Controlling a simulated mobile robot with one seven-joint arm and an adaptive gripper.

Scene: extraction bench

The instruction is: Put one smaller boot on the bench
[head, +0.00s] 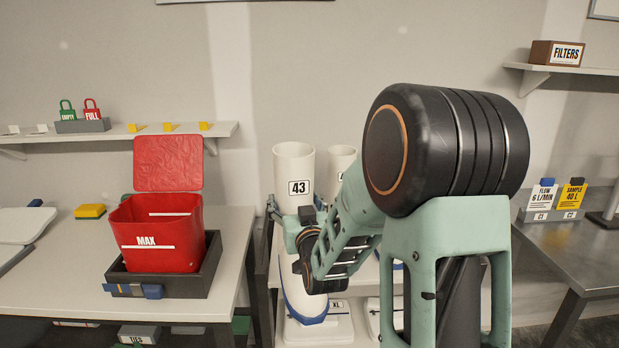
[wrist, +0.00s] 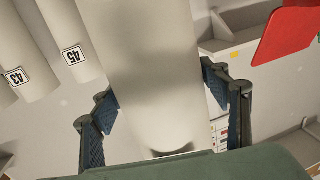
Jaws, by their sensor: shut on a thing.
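A tall white boot labelled 43 (head: 293,168), with a blue-edged sole, is upright in my gripper (head: 291,222). It also fills the middle of the wrist view (wrist: 148,75), with my gripper's fingers (wrist: 165,118) on both sides of its shaft. I cannot tell whether its sole touches the rack (head: 322,335) below. A second white boot (head: 341,160) is just right of it in the head view, partly behind my arm. In the wrist view, a boot labelled 45 (wrist: 75,45) and another labelled 43 (wrist: 22,70) are at the left.
A pale bench (head: 60,300) on the left carries a red MAX bin (head: 160,240) in a dark tray (head: 190,285), and a yellow sponge (head: 90,211). A metal table (head: 575,255) is on the right. A wall shelf (head: 60,137) is above the bench. Bare bench shows beside the tray.

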